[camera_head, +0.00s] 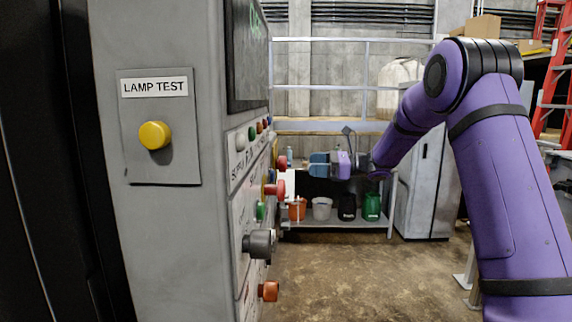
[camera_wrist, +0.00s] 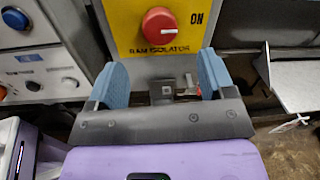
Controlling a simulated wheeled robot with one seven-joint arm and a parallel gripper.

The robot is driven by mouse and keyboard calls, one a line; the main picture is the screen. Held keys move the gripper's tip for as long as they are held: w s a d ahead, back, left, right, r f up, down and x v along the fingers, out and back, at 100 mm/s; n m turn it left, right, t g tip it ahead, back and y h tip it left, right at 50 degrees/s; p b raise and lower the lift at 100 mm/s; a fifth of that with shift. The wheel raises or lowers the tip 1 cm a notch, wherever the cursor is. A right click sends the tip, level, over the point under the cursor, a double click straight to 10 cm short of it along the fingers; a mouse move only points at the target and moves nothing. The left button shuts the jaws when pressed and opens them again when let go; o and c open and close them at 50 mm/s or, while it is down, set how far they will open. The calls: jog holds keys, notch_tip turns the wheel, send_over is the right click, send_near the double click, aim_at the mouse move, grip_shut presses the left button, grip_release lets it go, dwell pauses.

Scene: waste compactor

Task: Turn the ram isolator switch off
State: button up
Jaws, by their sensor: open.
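The ram isolator switch shows in the wrist view as a round red knob (camera_wrist: 160,26) on a yellow plate (camera_wrist: 128,38) marked RAM ISOLATOR. A white mark on the knob points right, towards the word ON. My gripper (camera_wrist: 161,66) is open, with one blue finger on each side below the knob in the picture. Nothing is between the fingers, and they look apart from the knob. In the head view my gripper (camera_head: 314,164) faces left towards the panel side, close to a red knob (camera_head: 283,162) that seems to be the isolator.
The grey panel cabinet (camera_head: 158,235) carries a yellow LAMP TEST button (camera_head: 155,135). Several other controls stick out of its side, including a grey knob (camera_head: 260,243) and an orange-red one (camera_head: 268,291). Buckets stand on a shelf (camera_head: 335,225) behind. The floor in front is clear.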

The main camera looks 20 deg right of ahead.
aim_at(281, 164)
jog(key=x, duration=0.8)
jog(key=shift+w+a, duration=0.2)
jog(key=shift+a, duration=0.15)
jog(key=c, duration=0.9)
